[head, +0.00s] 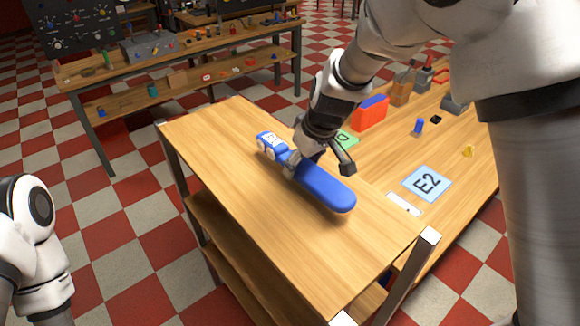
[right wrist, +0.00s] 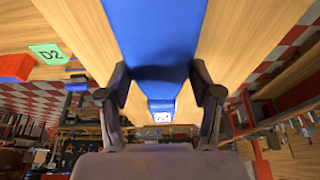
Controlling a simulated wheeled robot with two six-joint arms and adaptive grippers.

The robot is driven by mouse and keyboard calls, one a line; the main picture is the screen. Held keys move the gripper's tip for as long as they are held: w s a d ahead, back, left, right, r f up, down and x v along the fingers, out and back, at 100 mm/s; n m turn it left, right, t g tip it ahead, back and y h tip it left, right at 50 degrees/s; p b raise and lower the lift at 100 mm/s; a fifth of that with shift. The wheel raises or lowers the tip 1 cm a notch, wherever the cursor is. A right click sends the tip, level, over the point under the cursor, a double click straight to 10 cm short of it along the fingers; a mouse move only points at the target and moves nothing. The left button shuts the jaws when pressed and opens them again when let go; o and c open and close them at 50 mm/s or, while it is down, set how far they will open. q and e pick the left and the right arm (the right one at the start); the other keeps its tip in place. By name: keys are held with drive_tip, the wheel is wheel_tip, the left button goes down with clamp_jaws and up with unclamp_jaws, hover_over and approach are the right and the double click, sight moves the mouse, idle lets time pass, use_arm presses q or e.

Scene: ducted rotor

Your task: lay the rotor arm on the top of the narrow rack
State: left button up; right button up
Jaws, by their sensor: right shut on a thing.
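The rotor arm (head: 325,187) is a long blue piece with a rounded near end and a narrower far end bearing a white label. My right gripper (head: 312,164) is shut on it near the middle. In the right wrist view, the two fingers (right wrist: 163,92) stand on either side of the blue piece (right wrist: 155,40). The rotor arm is over the wooden top of the narrow rack (head: 225,150), lying about level. I cannot tell whether it touches the top. My left gripper is out of view; only part of my left arm shows.
A table beside the rack holds a blue E2 card (head: 427,184), a green D2 card (right wrist: 49,54), a red block (head: 370,115) and small parts. A workbench (head: 180,62) stands behind.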

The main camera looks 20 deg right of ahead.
sight(302, 175)
drive_tip(key=a, duration=0.1)
drive_tip(key=w+a, duration=0.1)
drive_tip(key=shift+a+r+p, duration=0.2)
drive_tip(key=shift+a+p, duration=0.1)
wheel_tip(302, 175, down, 3)
drive_tip(key=shift+s+a+f+p, duration=0.1)
drive_tip(key=shift+s+p, duration=0.05)
drive_tip(key=shift+p, duration=0.35)
drive_tip(key=shift+w+f, duration=0.3)
drive_tip(key=o, duration=1.4)
drive_tip(key=shift+s+r, duration=0.2)
drive_tip(key=shift+s, duration=0.1)
drive_tip(key=shift+w+r, duration=0.1)
drive_tip(key=shift+r, duration=0.1)
drive_tip(key=b+v, duration=0.1)
drive_tip(key=v, duration=0.6)
drive_tip(key=b+v, duration=0.1)
drive_tip(key=v, duration=0.2)
drive_tip(key=shift+s+r+b, duration=0.3)
drive_tip(key=shift+s, duration=0.1)
drive_tip(key=shift+d+r, duration=0.25)
drive_tip(key=shift+r, duration=0.1)
